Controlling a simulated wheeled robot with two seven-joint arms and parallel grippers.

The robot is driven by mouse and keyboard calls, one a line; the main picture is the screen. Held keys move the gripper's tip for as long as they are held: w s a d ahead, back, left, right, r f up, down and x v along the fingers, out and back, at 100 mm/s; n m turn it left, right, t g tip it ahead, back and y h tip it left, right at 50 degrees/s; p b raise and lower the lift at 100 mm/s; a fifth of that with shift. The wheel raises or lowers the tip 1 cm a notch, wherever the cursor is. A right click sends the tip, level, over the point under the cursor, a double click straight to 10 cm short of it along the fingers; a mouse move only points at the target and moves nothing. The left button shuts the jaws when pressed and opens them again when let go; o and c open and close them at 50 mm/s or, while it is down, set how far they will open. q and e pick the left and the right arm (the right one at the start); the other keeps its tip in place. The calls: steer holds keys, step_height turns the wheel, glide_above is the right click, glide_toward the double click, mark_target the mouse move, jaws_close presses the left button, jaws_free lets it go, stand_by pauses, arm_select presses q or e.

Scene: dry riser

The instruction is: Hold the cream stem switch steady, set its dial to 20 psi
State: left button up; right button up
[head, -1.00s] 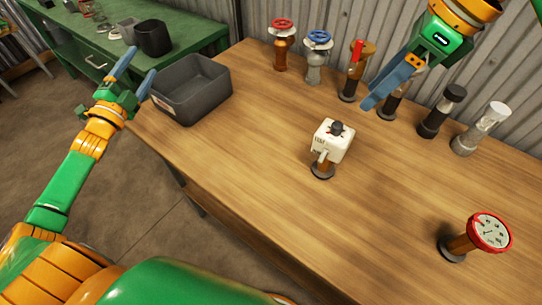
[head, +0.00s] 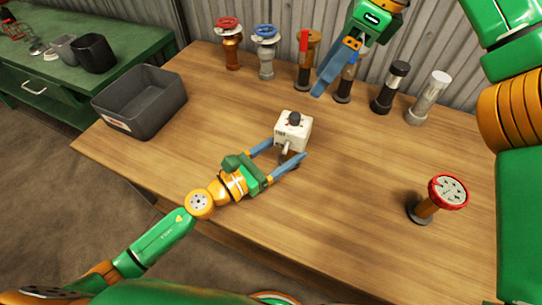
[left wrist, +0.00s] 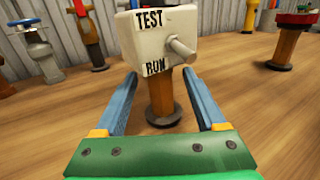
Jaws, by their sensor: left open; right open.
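The cream stem switch (head: 293,132) stands upright on its short stem near the middle of the wooden table. A dark dial knob (head: 295,118) sits on its top. In the left wrist view the switch box (left wrist: 168,38) shows TEST and RUN labels and a side lever (left wrist: 180,48); its brown stem (left wrist: 161,98) rises from a dark base. My left gripper (head: 287,150) is open, with its blue fingers on either side of the stem, below the box. My right gripper (head: 322,88) is open and empty above the back of the table. The dial's setting is too small to read.
A grey bin (head: 140,103) stands at the table's left. Several valves and fittings, including a red-wheeled valve (head: 230,45) and a clear-topped one (head: 430,98), line the back. A red-rimmed gauge (head: 448,192) stands at the right. The front table area is clear.

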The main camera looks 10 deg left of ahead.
arm_select(q)
steer(key=x, duration=0.2)
steer(key=shift+w+d, duration=0.25)
steer(key=shift+w, duration=0.05)
jaws_close()
stand_by(1.2)
